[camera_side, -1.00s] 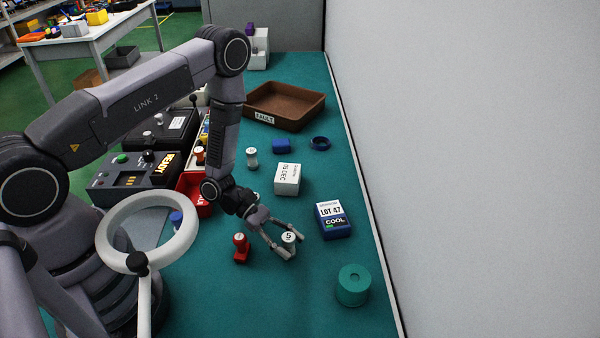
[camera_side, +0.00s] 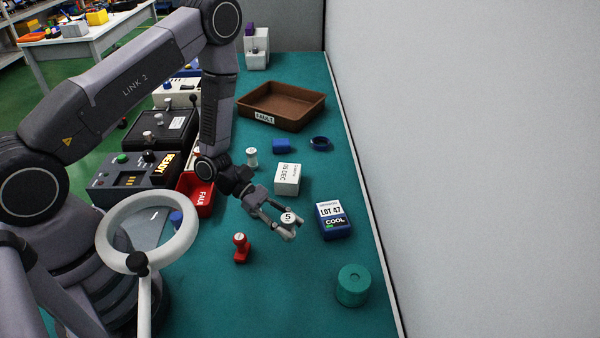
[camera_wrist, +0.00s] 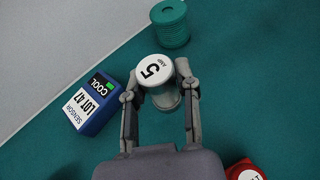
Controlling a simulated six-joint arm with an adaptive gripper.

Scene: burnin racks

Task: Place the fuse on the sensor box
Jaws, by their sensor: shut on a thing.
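The fuse (camera_side: 288,218) is a small cylinder with a pale cap marked "5"; in the wrist view the fuse (camera_wrist: 155,72) shows "5 AMP" on its cap and a clear body. My gripper (camera_side: 287,232) is shut on it, with a finger on each side of the fuse in the wrist view (camera_wrist: 160,95). The fuse appears upright. In the wrist view the sensor box (camera_wrist: 95,101) lies left of the fingers.
A green ribbed cylinder (camera_side: 353,286) stands front right, and a red stamp-like piece (camera_side: 241,248) front left. The wall borders the mat's right side.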

